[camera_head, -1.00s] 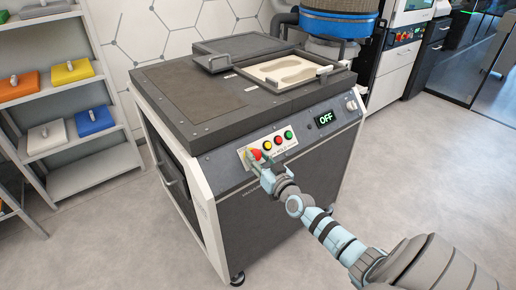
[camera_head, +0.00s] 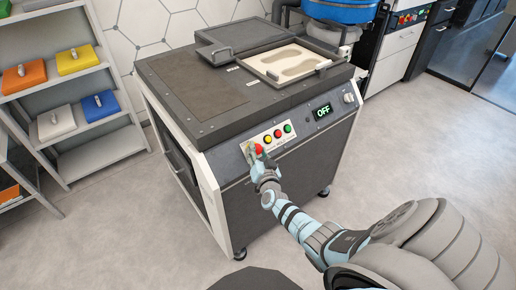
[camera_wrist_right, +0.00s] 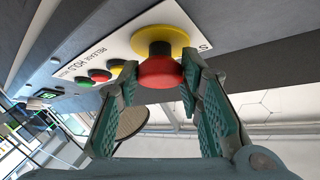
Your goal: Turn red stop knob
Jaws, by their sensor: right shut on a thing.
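The red stop knob (camera_wrist_right: 160,72) sits on a yellow round base (camera_wrist_right: 163,38) on the white control panel of the grinding machine. It also shows in the head view (camera_head: 259,148), partly hidden by my gripper. My right gripper (camera_head: 257,157) is at the panel's left end. In the right wrist view, the gripper's two green-padded fingers (camera_wrist_right: 162,85) are on either side of the red knob and shut on it. The machine's display (camera_head: 322,112) reads OFF. My left gripper is not in view.
Yellow, red and green buttons (camera_head: 278,133) sit just right of the knob. A tray with insole shapes (camera_head: 256,68) lies on the machine top. A shelf with coloured boxes (camera_head: 45,88) stands at the left. The floor in front is clear.

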